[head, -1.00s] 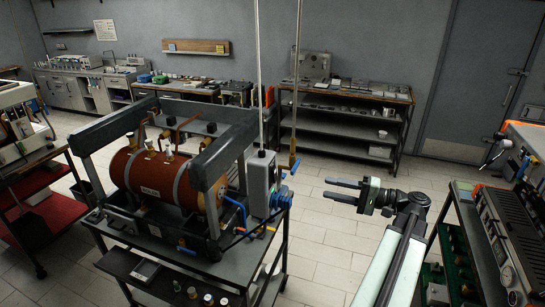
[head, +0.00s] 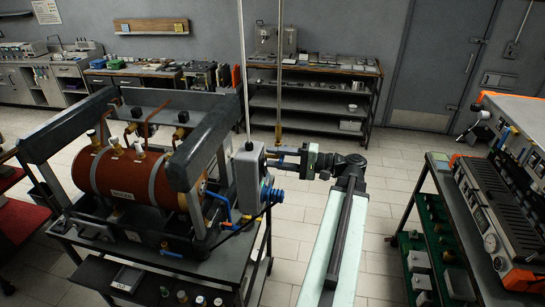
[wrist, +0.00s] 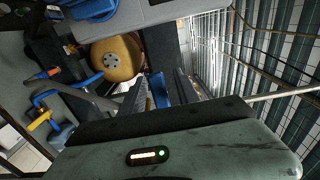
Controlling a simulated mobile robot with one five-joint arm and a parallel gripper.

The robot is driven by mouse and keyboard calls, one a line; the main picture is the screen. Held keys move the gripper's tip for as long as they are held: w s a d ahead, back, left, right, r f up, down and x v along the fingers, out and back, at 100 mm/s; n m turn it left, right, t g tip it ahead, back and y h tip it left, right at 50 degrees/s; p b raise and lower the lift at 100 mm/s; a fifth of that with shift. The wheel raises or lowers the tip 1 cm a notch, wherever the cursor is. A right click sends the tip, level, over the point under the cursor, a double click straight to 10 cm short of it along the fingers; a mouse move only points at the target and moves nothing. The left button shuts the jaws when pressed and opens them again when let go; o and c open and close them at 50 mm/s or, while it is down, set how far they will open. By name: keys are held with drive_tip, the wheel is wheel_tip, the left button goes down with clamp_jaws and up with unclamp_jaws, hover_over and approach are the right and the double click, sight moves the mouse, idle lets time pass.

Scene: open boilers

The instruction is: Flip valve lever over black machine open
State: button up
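The boiler machine has a red-brown tank (head: 125,180) inside a black frame (head: 190,160), at the left of the head view. A grey box (head: 249,178) with blue knobs (head: 271,196) stands at its right end. My gripper (head: 274,157) is beside the upper right of this box, by the brass end of a vertical pipe (head: 279,110). In the wrist view, a blue lever-like piece (wrist: 159,92) shows between the two parted fingers of my gripper (wrist: 160,80). I cannot tell whether they touch it. The lever is not clear in the head view.
Another blue handle (wrist: 45,100) and an orange-tipped one (wrist: 42,121) are at the left in the wrist view. A machine with an orange edge (head: 515,190) stands on a cart at the right. A shelf (head: 310,104) is at the back. Floor is clear between.

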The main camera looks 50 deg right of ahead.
drive_tip(key=shift+w+a, duration=0.3)
drive_tip(key=shift+w, duration=0.2)
clamp_jaws()
drive_tip(key=shift+d, duration=0.15)
idle(0.9)
